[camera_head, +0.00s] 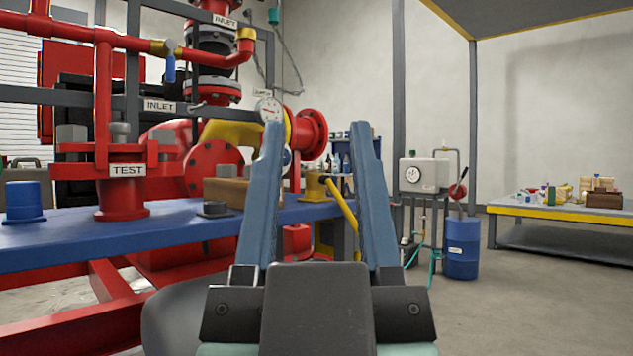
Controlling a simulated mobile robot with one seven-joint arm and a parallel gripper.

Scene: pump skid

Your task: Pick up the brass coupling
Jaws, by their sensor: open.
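My gripper (316,128) is in the middle foreground, pointing away from me. Its two blue fingers stand wide apart with nothing between them. A brass-coloured flanged piece (314,187) shows in the gap between the fingers, farther off at the right end of the blue bench (180,222). It looks like the coupling, but I cannot tell for sure at this size. The gripper is apart from it. The left finger hides part of the bench near it.
A red flanged stub labelled TEST (122,195), a blue flanged cylinder (24,203) and a dark ring (214,209) stand on the bench. Red pipework (103,95) rises behind. A blue drum (461,248) and a cluttered table (560,212) are at right. Floor at right is clear.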

